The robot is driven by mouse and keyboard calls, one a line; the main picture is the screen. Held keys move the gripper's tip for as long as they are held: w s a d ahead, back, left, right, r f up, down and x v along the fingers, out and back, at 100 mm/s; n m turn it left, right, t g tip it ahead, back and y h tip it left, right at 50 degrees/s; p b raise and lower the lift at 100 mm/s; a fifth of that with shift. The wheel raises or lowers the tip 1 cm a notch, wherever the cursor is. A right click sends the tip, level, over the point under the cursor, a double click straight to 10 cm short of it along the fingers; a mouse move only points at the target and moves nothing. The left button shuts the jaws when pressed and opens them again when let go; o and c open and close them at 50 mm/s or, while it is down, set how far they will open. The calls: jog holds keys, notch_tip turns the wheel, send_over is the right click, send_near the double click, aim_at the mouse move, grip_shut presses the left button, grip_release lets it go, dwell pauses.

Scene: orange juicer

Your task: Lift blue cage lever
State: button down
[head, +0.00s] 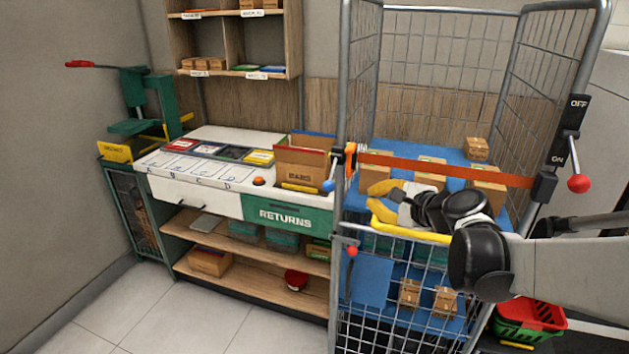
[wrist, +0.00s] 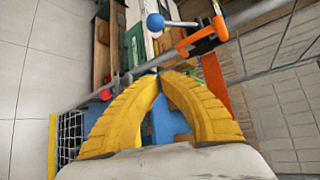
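The blue cage lever is a short metal rod with a blue ball knob (head: 328,185). It is joined to an orange bracket (head: 351,153) on the cage's front left post. In the wrist view the blue knob (wrist: 155,21) is near the top, with its rod running right to the orange bracket (wrist: 203,38). My gripper (head: 371,189) has yellow fingers and is right of the lever in the head view. In the wrist view the tips of my gripper (wrist: 160,73) meet and hold nothing. They are apart from the knob, which shows beyond them.
An orange strap (head: 440,171) crosses the wire cage, which holds several boxes. A yellow rail (head: 415,228) is beneath my gripper. A red-knobbed lever (head: 351,251) is lower on the left post. A red-knobbed ON/OFF switch (head: 578,183) is on the right. The returns counter (head: 205,203) stands left.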

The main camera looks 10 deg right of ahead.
aim_at(332, 173)
jog(key=w+a+f+b, duration=0.2)
jog(key=w+a+b, duration=0.2)
jog(key=w, duration=0.3)
jog(key=shift+w+a, duration=0.2)
jog(key=shift+a, duration=0.65)
jog(key=shift+s+r, duration=0.1)
jog(key=shift+r, duration=0.05)
jog(key=shift+s+a+r+g+p, duration=0.1)
jog(key=shift+g+p, duration=0.2)
jog(key=shift+p, duration=0.25)
